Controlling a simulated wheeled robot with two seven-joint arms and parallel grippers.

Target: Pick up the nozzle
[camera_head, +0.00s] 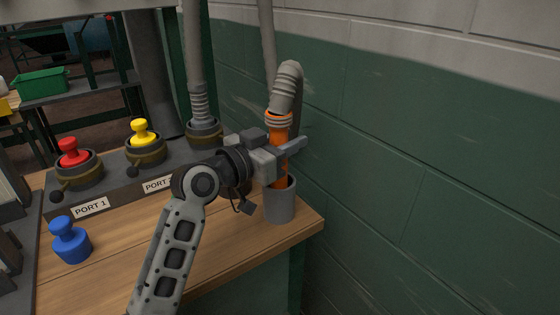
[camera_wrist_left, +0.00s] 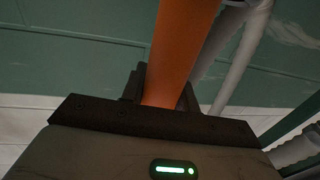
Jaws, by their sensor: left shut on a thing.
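The orange nozzle (camera_head: 280,128) hangs from the end of a grey hose and stands upright with its lower end in a grey cup-shaped holder (camera_head: 280,204) near the table's right corner. My left gripper (camera_head: 291,152) is shut around the nozzle's middle, above the holder's rim. In the left wrist view the orange nozzle (camera_wrist_left: 178,50) runs up between the dark fingers of the left gripper (camera_wrist_left: 160,95). Whether the nozzle's lower end touches the holder's bottom is hidden. My right gripper is not in view.
A port panel carries a red plug (camera_head: 72,152) and a yellow plug (camera_head: 143,132), with a hose in a third port (camera_head: 204,132). A blue plug (camera_head: 70,240) stands on the wooden table (camera_head: 120,262). A green wall (camera_head: 400,170) is close on the right.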

